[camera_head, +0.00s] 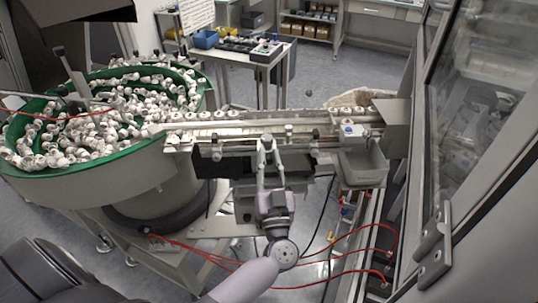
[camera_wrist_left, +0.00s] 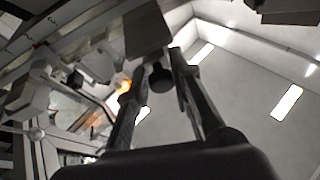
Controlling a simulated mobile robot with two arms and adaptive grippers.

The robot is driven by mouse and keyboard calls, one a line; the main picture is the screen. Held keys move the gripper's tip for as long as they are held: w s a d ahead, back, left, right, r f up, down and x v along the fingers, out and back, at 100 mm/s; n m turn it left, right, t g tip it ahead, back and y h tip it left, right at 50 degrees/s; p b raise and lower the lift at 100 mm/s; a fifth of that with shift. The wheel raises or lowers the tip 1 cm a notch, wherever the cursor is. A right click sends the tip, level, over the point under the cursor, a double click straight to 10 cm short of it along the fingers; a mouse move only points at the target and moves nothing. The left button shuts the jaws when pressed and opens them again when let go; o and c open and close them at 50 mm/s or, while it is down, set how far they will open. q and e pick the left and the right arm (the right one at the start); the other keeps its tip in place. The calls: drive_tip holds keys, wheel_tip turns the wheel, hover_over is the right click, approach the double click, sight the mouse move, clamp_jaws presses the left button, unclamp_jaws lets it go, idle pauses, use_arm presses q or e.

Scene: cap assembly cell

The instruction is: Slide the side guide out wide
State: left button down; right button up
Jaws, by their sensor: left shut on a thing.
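The side guide (camera_head: 235,144) is a long thin metal rail along the near side of the feed track (camera_head: 240,127). My left gripper (camera_head: 266,147) reaches up to the middle of this rail from the front. In the left wrist view, my left gripper (camera_wrist_left: 160,85) has its two fingers on either side of a dark round knob (camera_wrist_left: 161,78) below a grey block (camera_wrist_left: 147,32). It is shut on this knob. The exact contact is partly hidden by the fingers. My right gripper is in neither view.
A green-rimmed bowl feeder (camera_head: 75,175) full of white caps stands at the left. A metal bin (camera_head: 362,168) hangs at the track's right end. A glazed door frame (camera_head: 430,150) stands at the right. Red hoses (camera_head: 340,250) run below.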

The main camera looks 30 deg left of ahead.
use_arm(q)
drive_tip(key=shift+s+d, duration=0.25)
drive_tip(key=shift+s, duration=0.35)
drive_tip(key=shift+f, duration=0.1)
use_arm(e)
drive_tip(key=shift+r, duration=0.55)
use_arm(q)
drive_tip(key=c, duration=1.6)
unclamp_jaws()
drive_tip(key=shift+o, duration=0.7)
drive_tip(key=shift+a, duration=0.1)
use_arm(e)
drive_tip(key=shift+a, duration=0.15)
use_arm(q)
drive_tip(key=v, duration=1.2)
